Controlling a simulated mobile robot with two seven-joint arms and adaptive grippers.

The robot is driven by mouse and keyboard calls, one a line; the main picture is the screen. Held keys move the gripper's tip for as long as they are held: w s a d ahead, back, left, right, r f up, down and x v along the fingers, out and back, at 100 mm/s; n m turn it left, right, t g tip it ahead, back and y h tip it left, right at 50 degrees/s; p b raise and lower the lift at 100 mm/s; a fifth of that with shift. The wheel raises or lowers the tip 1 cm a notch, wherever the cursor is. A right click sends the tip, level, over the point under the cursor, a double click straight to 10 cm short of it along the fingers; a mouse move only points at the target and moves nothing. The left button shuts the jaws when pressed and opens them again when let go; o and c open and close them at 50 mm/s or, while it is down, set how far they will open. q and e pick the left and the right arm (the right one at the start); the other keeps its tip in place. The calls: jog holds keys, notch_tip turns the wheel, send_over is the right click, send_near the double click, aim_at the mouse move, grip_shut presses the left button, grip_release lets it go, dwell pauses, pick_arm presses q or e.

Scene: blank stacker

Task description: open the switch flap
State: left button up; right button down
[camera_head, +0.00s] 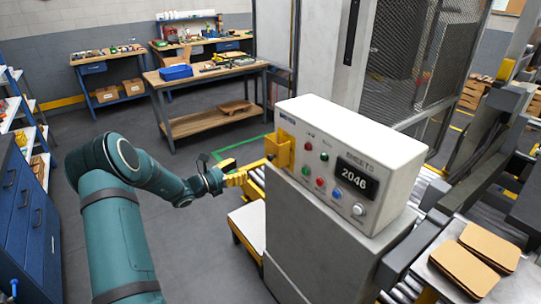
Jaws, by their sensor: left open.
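My right gripper is not in view.
Coloured buttons (321,181) line the box front beside the flap. A metal-mesh guard (415,65) and conveyor parts stand behind and right. Brown blanks (476,257) lie in stacks at lower right. A workbench (209,115) stands behind; the floor between is clear.

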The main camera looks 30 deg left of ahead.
aim_at(269, 158)
pick_arm(q)
jog(key=x, duration=1.3)
jog(key=shift+d+p, duration=0.1)
jog(key=shift+p, duration=0.3)
jog(key=shift+c, duration=0.5)
grip_shut()
